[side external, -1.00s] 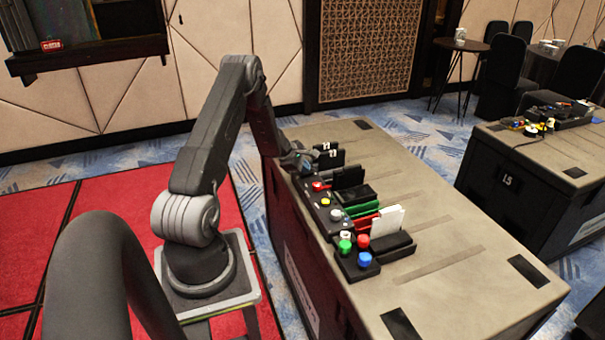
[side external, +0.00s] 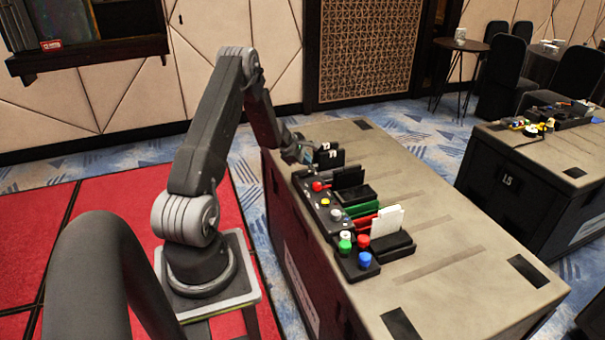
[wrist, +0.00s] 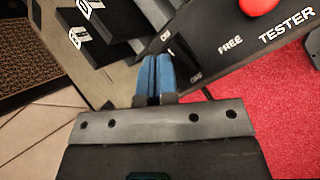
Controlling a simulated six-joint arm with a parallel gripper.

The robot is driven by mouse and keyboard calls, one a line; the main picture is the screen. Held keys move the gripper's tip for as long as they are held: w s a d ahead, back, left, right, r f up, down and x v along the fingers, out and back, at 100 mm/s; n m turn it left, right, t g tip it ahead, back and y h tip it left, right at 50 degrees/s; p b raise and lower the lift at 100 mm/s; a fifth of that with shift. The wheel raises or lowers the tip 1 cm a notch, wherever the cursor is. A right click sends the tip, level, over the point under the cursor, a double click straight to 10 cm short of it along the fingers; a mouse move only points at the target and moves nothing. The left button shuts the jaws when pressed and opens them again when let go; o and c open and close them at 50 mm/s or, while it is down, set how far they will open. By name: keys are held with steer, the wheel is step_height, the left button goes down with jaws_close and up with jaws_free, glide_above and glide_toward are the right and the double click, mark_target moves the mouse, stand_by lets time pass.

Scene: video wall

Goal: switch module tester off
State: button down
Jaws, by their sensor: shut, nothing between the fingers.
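The module tester (side external: 320,200) is a dark panel along the left edge of the case top, with a red knob (side external: 317,186) on it. In the wrist view its panel (wrist: 212,62) carries the words TESTER and FREE, plus two small labels, one seemingly ON and one too blurred to read. A red knob (wrist: 258,5) shows at the top edge. My gripper (wrist: 155,62) is shut and empty, its blue fingertips at the panel edge beside the small labels. I cannot tell whether they touch. My gripper (side external: 303,157) is at the panel's far end.
Dark numbered modules (side external: 330,155) stand beside my gripper, also in the wrist view (wrist: 110,18). Green boards (side external: 362,208), white cards (side external: 387,221) and coloured buttons (side external: 363,241) are nearer the camera. The right of the case top (side external: 450,210) is clear.

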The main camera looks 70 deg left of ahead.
mark_target(306, 173)
steer(key=shift+w+r, duration=0.15)
steer(key=shift+r, duration=0.8)
steer(key=shift+w+r, duration=0.1)
steer(key=shift+r, duration=0.8)
